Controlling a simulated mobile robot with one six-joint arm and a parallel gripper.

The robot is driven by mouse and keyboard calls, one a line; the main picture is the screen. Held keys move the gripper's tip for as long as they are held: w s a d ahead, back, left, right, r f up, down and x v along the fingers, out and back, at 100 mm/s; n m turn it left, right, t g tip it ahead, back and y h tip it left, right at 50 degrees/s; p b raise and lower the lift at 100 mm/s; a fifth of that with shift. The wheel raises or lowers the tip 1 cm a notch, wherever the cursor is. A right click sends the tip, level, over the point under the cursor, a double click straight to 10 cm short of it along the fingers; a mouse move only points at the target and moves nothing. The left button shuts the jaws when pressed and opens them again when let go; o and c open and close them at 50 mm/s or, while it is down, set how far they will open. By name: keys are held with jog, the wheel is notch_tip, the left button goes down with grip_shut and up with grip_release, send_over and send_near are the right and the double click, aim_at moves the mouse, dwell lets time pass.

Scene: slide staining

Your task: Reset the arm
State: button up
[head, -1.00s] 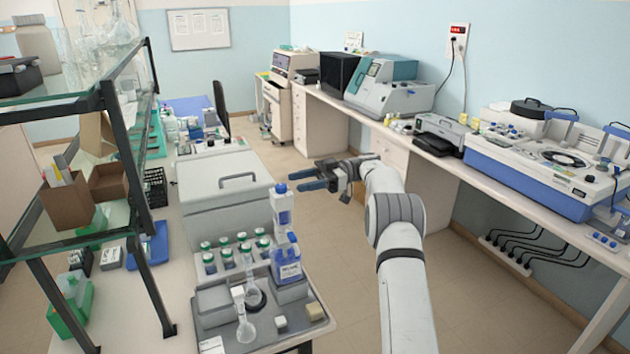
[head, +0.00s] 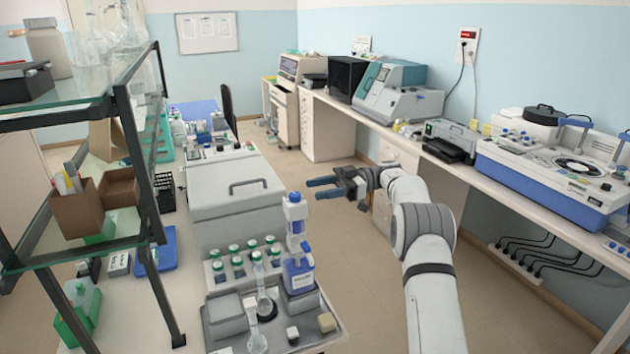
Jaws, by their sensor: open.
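My gripper (head: 325,188) is at the end of my white and grey arm in the head view. It hangs over the open floor of the aisle, to the right of the left bench. Its two dark blue fingers point left and stand apart with nothing between them. The gripper is clear of the blue-labelled bottles (head: 298,268) on the grey tray (head: 327,337), and it touches nothing that I can see.
A large grey lidded box (head: 235,190) and several green-capped bottles (head: 238,268) stand on the left bench. A glass shelf rack (head: 130,150) rises at left. The right bench (head: 545,215) carries a blue and white instrument (head: 560,175). The aisle floor (head: 330,250) is free.

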jog(key=w+a+r+m+t+y+b, duration=0.1)
jog(key=w+a+r+m+t+y, duration=0.2)
jog(key=r+t, duration=0.45)
jog(key=w+d+r+m+t+h+b, duration=0.3)
jog(key=d+r+m+t+h, duration=0.55)
jog(key=t, duration=0.65)
jog(key=s+d+f+m+g+h+b, duration=0.1)
jog(key=s+d+f+m+h, duration=0.1)
jog(key=s+d+m+h, duration=0.3)
jog(key=s+d+f+m+h+b, duration=0.1)
jog(key=s+d+f+m+h, duration=0.25)
jog(key=s+h, duration=0.3)
jog(key=s+f+g, duration=0.4)
jog(key=s+f, duration=0.3)
jog(key=s, duration=0.5)
jog(key=s+a+f+m+g+b, duration=0.1)
jog(key=s+f+g, duration=0.2)
jog(key=s+f, duration=0.4)
jog(key=s+f+m+g+b, duration=0.1)
jog(key=s+f+g, duration=0.3)
jog(key=s, duration=1.3)
notch_tip(320, 180, down, 3)
jog(key=shift+a+f+g, duration=0.15)
jog(key=shift+f+g, duration=0.05)
jog(key=shift+g, duration=0.15)
